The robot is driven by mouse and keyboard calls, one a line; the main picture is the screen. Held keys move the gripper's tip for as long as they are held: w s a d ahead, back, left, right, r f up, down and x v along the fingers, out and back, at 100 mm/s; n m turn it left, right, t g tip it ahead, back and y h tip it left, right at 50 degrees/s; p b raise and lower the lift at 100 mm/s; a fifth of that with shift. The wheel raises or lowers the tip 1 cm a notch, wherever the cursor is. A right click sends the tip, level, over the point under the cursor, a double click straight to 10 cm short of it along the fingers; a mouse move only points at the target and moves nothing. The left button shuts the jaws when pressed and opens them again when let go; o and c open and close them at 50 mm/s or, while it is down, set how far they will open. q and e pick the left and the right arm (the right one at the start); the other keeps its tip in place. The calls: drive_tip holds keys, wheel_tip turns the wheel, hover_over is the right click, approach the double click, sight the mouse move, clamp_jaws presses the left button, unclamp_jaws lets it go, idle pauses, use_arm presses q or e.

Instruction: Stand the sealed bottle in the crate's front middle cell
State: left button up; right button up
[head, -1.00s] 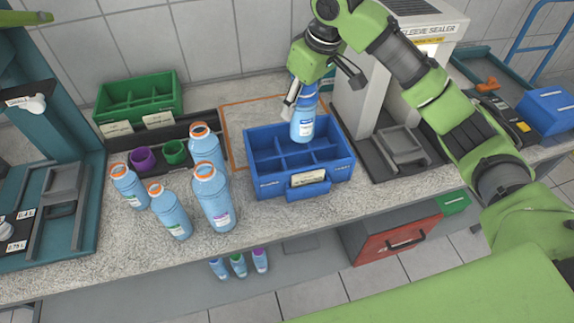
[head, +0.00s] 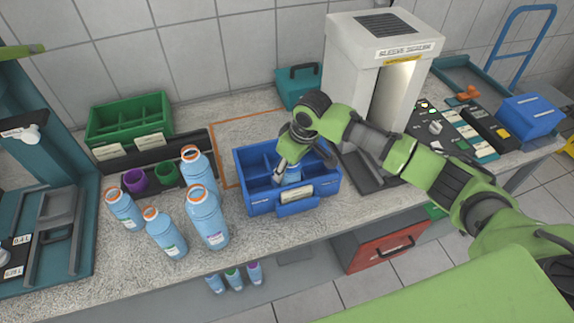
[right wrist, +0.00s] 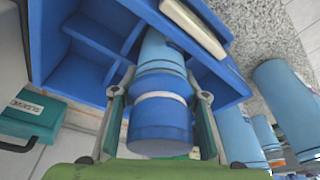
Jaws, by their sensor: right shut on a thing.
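The sealed bottle (head: 292,173), light blue with a darker blue cap (right wrist: 160,125), is upright or nearly so, with its lower part inside the blue crate (head: 262,204). It appears to be in the front row's middle cell, behind the labelled front wall. The crate's wall and dividers also show in the right wrist view (right wrist: 95,38). My right gripper (head: 283,168) is shut on the bottle around its upper part, pointing down into the crate. The bottle's base is hidden, so I cannot tell whether it touches the cell floor. My left gripper is out of view.
Several orange-rimmed bottles (head: 207,218) stand left of the crate. A green crate (head: 130,120) and purple and green cups (head: 136,181) are farther left. The sleeve sealer (head: 365,70) stands behind right. A teal box (head: 297,88) sits behind the crate.

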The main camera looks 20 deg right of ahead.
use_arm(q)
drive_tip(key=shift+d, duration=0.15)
use_arm(e)
drive_tip(key=o, duration=1.4)
drive_tip(key=shift+c, duration=0.2)
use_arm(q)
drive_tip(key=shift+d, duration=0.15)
use_arm(e)
drive_tip(key=b+v, duration=0.2)
drive_tip(key=v, duration=1)
drive_tip(key=shift+r, duration=0.1)
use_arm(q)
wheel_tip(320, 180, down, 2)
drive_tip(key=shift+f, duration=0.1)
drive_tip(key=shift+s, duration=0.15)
use_arm(e)
drive_tip(key=shift+s+a, duration=0.1)
